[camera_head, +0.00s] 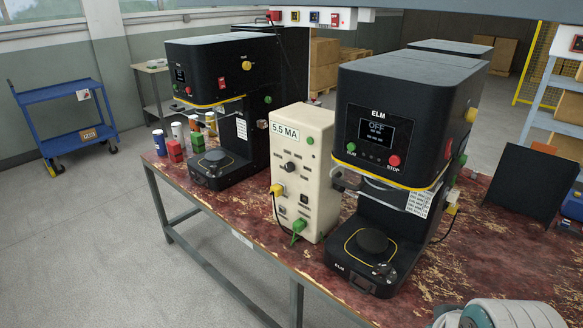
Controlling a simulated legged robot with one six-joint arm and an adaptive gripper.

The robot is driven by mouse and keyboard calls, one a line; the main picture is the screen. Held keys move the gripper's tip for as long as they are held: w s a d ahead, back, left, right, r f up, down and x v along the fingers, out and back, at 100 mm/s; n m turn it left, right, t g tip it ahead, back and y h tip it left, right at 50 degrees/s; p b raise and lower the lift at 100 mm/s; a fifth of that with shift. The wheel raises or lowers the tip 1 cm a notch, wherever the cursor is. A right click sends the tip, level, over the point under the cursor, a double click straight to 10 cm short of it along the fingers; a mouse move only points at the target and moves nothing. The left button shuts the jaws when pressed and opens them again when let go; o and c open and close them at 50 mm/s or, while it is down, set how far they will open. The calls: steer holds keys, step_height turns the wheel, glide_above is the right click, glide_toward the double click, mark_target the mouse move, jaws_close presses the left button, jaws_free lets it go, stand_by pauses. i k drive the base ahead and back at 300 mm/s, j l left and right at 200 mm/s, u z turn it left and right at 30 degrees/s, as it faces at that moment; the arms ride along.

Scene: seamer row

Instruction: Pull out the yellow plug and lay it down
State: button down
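A yellow plug (277,190) sits in the front face of a beige power box (318,165) labelled 5.5 MA, on its left side. A dark cord hangs down from the plug. A green plug (298,226) with a green cord is lower on the same face. A second yellow fitting (452,195) is on the right side of the near ELM machine. My gripper is not in view; only a grey and teal part of my arm shows at the bottom right edge.
The box stands on a worn red bench (310,258) between two black seamers, the near one (390,130) and the far one (215,95). Small cans and a red block (175,150) stand at the bench's left end. A dark panel (528,182) stands at right. Bare bench shows before the box.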

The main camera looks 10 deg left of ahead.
mark_target(277, 189)
steer(key=i+j+z, duration=0.1)
steer(key=j, duration=0.6)
steer(key=i+j+z, duration=0.15)
steer(key=j, duration=0.55)
steer(key=i+j+z, duration=0.1)
steer(key=i+j, duration=0.15)
steer(key=j, duration=0.5)
steer(key=i+j+z, duration=0.15)
steer(key=j, duration=0.6)
steer(key=j+z, duration=0.1)
steer(key=j, duration=0.65)
